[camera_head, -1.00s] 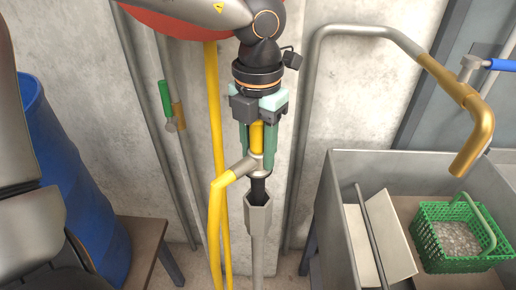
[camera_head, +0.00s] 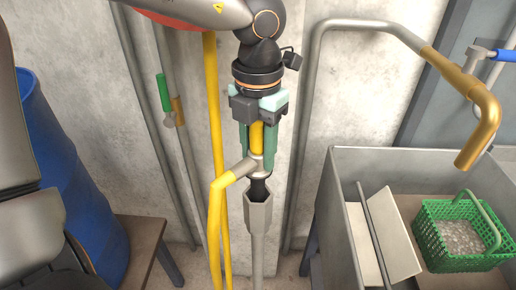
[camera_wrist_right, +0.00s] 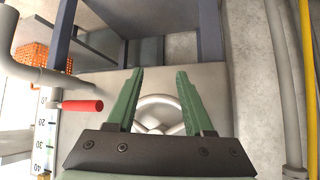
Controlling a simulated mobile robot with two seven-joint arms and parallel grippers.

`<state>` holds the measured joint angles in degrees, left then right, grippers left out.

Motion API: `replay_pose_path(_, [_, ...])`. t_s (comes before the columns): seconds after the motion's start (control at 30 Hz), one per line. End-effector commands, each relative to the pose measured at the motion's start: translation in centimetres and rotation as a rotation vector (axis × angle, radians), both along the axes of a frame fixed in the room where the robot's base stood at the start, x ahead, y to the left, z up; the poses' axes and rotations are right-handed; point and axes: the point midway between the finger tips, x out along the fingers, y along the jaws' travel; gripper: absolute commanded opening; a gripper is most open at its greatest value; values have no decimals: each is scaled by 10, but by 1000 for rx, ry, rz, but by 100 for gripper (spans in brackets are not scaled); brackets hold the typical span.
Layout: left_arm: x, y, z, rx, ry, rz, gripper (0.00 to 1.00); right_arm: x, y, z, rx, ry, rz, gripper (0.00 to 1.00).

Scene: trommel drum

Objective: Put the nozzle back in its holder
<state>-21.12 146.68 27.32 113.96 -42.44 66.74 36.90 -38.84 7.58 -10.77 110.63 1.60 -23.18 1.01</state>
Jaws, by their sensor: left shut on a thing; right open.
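The nozzle (camera_head: 257,138) has a yellow grip, a grey metal body with a yellow hose joined at its left side, and a dark lower tip. My left gripper (camera_head: 258,155) is shut on its yellow grip, with green fingers on both sides, and holds it upright. The holder (camera_head: 258,212) is a grey funnel-like cup on a post, directly below. The nozzle's dark tip is at the cup's mouth; how deep it reaches is hidden by the rim. My right gripper (camera_wrist_right: 157,100) is open and empty in the right wrist view, in front of a pale handwheel (camera_wrist_right: 160,115).
The yellow hose (camera_head: 215,220) hangs left of the holder. A grey sink (camera_head: 345,200) with a green basket (camera_head: 462,235) stands at right under a bent pipe (camera_head: 375,32). A blue barrel (camera_head: 75,190) is at left. The right wrist view shows a red-handled lever (camera_wrist_right: 82,105).

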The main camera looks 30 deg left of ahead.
Motion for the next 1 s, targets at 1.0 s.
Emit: replay_pose_path(1.0, [0, 0, -36, 0, -1, 0, 0, 1, 1, -44, -1, 0, 0, 52])
